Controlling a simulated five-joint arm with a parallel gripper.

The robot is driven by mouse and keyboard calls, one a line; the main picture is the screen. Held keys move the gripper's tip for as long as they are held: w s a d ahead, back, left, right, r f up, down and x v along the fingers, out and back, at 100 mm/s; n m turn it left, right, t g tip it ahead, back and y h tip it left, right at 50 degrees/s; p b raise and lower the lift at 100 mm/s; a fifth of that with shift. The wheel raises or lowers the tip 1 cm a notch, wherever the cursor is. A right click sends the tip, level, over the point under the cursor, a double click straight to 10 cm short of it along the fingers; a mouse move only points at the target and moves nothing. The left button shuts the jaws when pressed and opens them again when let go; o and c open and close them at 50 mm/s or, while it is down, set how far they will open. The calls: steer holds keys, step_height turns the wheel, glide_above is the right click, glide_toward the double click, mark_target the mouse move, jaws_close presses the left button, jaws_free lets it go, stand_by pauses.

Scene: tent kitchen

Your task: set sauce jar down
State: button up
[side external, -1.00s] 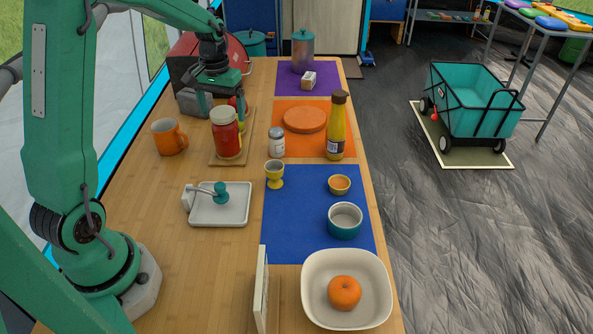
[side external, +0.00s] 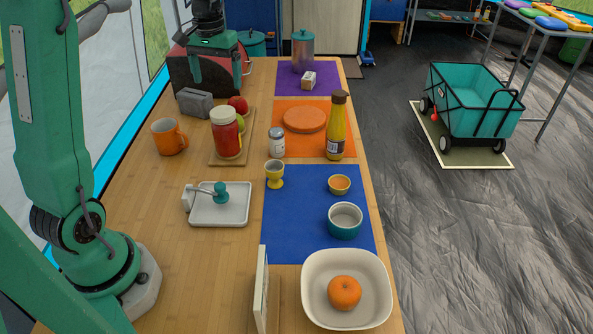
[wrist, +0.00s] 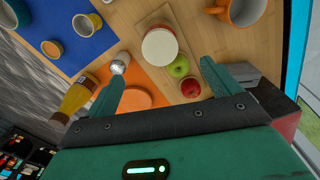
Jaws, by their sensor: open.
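The sauce jar (side external: 226,136), red with a cream lid, stands upright on a small wooden board (side external: 245,152) at the left middle of the table. In the wrist view the jar (wrist: 160,46) shows mostly as its round pale lid, beyond my fingertips. My gripper (side external: 214,68) is raised above the far left part of the table, behind and apart from the jar. In the wrist view my gripper (wrist: 172,84) has its two fingers spread wide with nothing held between them.
A red apple (side external: 238,105) and a green one (wrist: 178,66) sit by the jar. Near it are an orange mug (side external: 168,137), a shaker (side external: 276,142), an orange plate (side external: 304,119) and a yellow sauce bottle (side external: 336,128). A grey toaster-like block (side external: 195,102) stands behind.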

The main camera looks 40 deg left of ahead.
stand_by(0.3)
steer(key=s+d+r+m+t, duration=0.25)
steer(key=s+d+r, duration=0.25)
steer(key=s+d, duration=0.4)
steer(key=s+d+f+m+t, duration=0.2)
steer(key=s+d+m+t, duration=0.1)
steer(key=s+d, duration=0.5)
steer(key=shift+s+d, duration=0.35)
steer(key=shift+s, duration=0.45)
